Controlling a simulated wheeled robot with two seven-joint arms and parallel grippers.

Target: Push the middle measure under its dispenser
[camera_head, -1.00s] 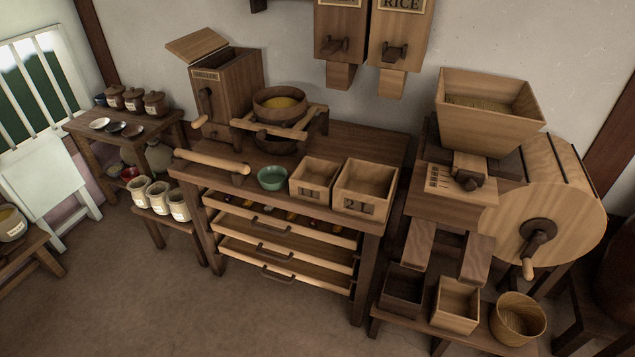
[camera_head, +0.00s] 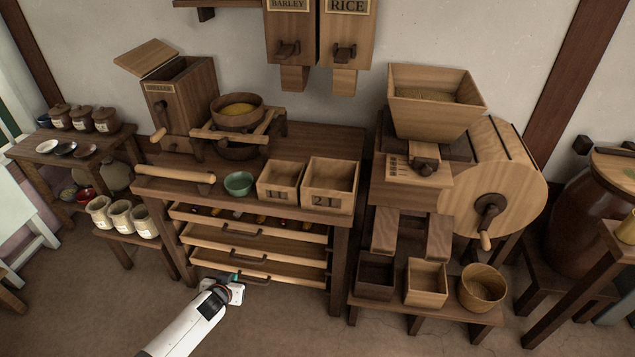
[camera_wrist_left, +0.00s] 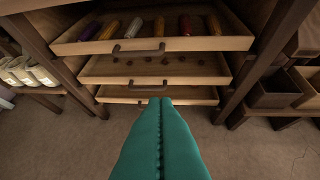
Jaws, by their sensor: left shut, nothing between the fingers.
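Two square wooden measures stand on the worktop: a smaller one marked 1L (camera_head: 278,192) and a larger one marked 2L (camera_head: 329,200). The smaller one stands between the larger one and a green bowl (camera_head: 238,183). Wall dispensers marked BARLEY (camera_head: 291,25) and RICE (camera_head: 346,25) hang above and behind, with spouts pointing down. My left gripper (camera_head: 236,278) is shut and empty, low in front of the drawers and well below the measures. Its teal fingers lie together in the left wrist view (camera_wrist_left: 161,102). My right gripper is out of view.
Several drawers stand pulled out under the worktop; the top one (camera_head: 253,225) holds coloured items. A wooden roller (camera_head: 175,174) lies at the worktop's left front edge. A hopper machine (camera_head: 430,105) stands to the right, with containers on a low bench (camera_head: 440,313).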

